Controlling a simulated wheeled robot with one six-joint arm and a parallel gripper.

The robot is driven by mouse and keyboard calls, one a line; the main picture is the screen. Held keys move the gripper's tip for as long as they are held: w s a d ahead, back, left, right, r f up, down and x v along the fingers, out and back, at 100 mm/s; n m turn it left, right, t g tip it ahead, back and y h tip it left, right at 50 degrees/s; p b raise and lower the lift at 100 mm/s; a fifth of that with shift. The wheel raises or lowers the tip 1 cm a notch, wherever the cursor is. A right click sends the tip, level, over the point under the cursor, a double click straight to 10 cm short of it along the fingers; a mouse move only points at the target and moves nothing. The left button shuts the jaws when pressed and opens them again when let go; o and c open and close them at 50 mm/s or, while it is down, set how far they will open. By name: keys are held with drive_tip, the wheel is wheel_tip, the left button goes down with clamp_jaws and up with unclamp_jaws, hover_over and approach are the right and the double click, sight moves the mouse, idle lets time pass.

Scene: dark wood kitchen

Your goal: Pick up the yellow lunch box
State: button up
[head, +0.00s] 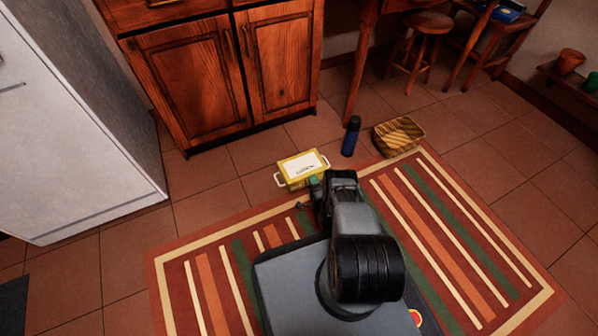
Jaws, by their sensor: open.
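The yellow lunch box (302,170) sits on the tiled floor at the far edge of the rug, in the middle of the head view. It has a white top with dark writing and white handles at its ends. My gripper (314,196) is at the near side of the box, low over the rug's border. It is open, and nothing shows between its fingers. My own arm hides part of the gripper, and I cannot tell whether a finger touches the box.
A wooden cabinet (190,80) is behind, a white fridge (75,130) at left. A stool (424,50) stands at the back. The striped rug (470,230) is flat.

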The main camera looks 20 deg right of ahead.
drive_tip(key=shift+w+d, duration=0.15)
drive_tip(key=shift+w, duration=0.35)
drive_tip(key=shift+w+d, duration=0.15)
drive_tip(key=shift+d, duration=0.15)
drive_tip(key=shift+a, duration=0.3)
drive_tip(key=c, duration=1.3)
drive_tip(key=shift+w, duration=0.1)
